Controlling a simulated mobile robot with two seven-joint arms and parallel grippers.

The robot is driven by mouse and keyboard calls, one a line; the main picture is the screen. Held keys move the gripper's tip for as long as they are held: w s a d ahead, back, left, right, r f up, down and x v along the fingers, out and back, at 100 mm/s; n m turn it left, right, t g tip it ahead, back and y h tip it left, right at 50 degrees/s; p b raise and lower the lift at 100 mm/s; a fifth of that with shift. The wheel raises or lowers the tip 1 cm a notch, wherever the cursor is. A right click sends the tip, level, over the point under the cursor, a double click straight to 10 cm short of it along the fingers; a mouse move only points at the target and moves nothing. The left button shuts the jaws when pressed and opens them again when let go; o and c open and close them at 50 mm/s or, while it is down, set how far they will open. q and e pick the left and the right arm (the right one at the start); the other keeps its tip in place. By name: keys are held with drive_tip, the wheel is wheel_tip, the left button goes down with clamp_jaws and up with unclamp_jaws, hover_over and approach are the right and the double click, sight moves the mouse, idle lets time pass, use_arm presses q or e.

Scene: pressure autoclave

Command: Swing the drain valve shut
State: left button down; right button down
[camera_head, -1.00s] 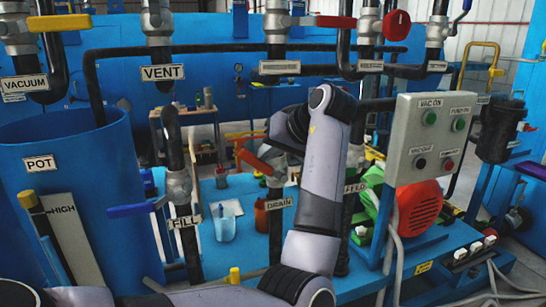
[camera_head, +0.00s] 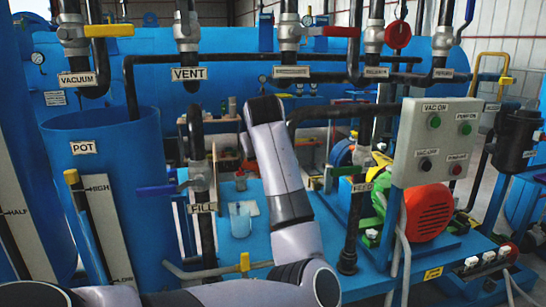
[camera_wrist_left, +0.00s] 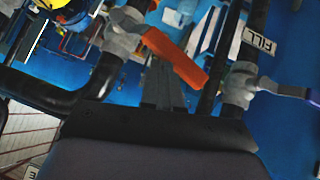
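The drain valve's orange-red handle (camera_wrist_left: 176,60) shows in the left wrist view, slanting from its grey valve body (camera_wrist_left: 122,32) down to the right. In the head view my left arm hides this valve and its label. My left gripper (camera_wrist_left: 163,78) has its grey fingers close together, apparently shut. The handle crosses in front of their tips, so contact is unclear. My left gripper is hidden behind its own arm in the head view. My right gripper is in neither view.
The fill valve's blue handle (camera_head: 157,190) is left of my arm; its body also shows in the left wrist view (camera_wrist_left: 238,85). The blue pot (camera_head: 125,200) stands left. A control box (camera_head: 440,145) and red motor cover (camera_head: 430,212) stand right. A vertical pipe (camera_head: 355,225) is close right of my arm.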

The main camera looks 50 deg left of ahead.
sight(257, 171)
use_arm(q)
drive_tip(key=shift+s+a+f, duration=0.2)
drive_tip(key=shift+s+f, duration=0.1)
drive_tip(key=shift+f, duration=0.3)
drive_tip(key=shift+s+a+f, duration=0.15)
drive_tip(key=shift+s+f, duration=0.1)
drive_tip(key=shift+f, duration=0.35)
drive_tip(key=shift+s+a+f, duration=0.2)
drive_tip(key=shift+s+f, duration=0.1)
drive_tip(key=shift+f, duration=0.3)
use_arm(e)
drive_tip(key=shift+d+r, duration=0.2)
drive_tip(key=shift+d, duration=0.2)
use_arm(q)
drive_tip(key=shift+p, duration=0.3)
